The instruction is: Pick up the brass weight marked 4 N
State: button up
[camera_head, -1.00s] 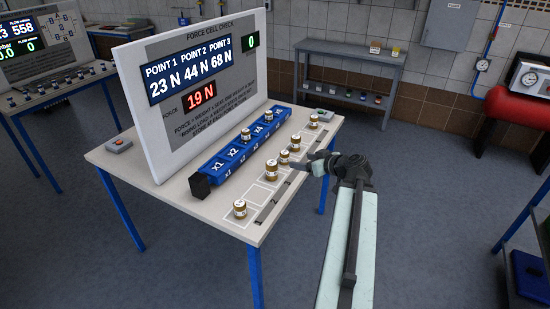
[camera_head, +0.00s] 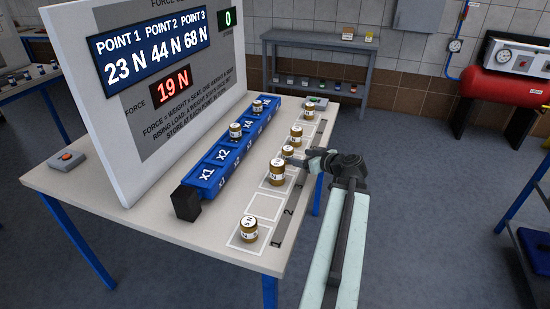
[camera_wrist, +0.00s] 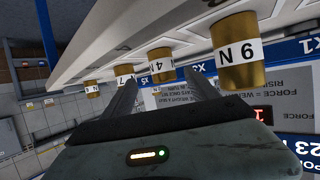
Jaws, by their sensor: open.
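The brass weight marked 4 (camera_wrist: 160,62) stands upright on the bench, seen in the wrist view between the tips of my open gripper (camera_wrist: 161,77). In the head view it is the small weight (camera_head: 288,151) in the row along the front edge, partly behind my gripper (camera_head: 303,160). My gripper reaches in from the right, low over the bench, with nothing held. I cannot tell whether either finger touches the weight.
The 9 N weight (camera_wrist: 238,50) stands close on one side of the 4 weight, and the 7 weight (camera_wrist: 125,73) on the other. The blue notched beam (camera_head: 214,165) carries two weights behind the row. A white display board (camera_head: 130,140) reads force 19 N.

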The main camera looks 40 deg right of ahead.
aim_at(292, 155)
jog(key=shift+a+b+x, duration=0.2)
jog(key=shift+b+x, duration=0.35)
jog(key=shift+x, duration=1.1)
jog(key=b+x, duration=0.2)
jog(key=x, duration=0.3)
jog(key=shift+r, duration=0.15)
grip_shut()
